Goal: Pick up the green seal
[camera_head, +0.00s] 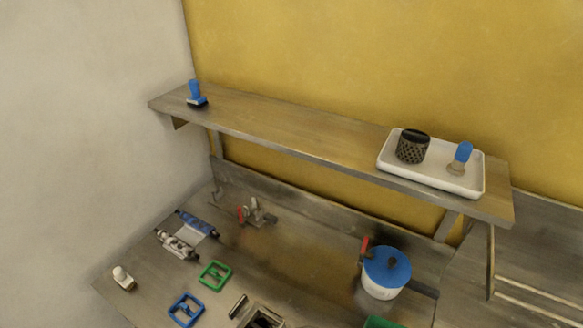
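A green square ring (214,276), which looks like the green seal, lies flat on the metal worktop (170,290) in the lower left part of the head view. It has an open middle and nothing touches it. A similar blue square ring (186,310) lies just in front of it, to the left. Neither of my grippers is in view.
A white pot with blue lid (386,272) stands right, near a partly cut-off green item (380,322). A shelf (290,130) holding a white tray (440,184) overhangs the back.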

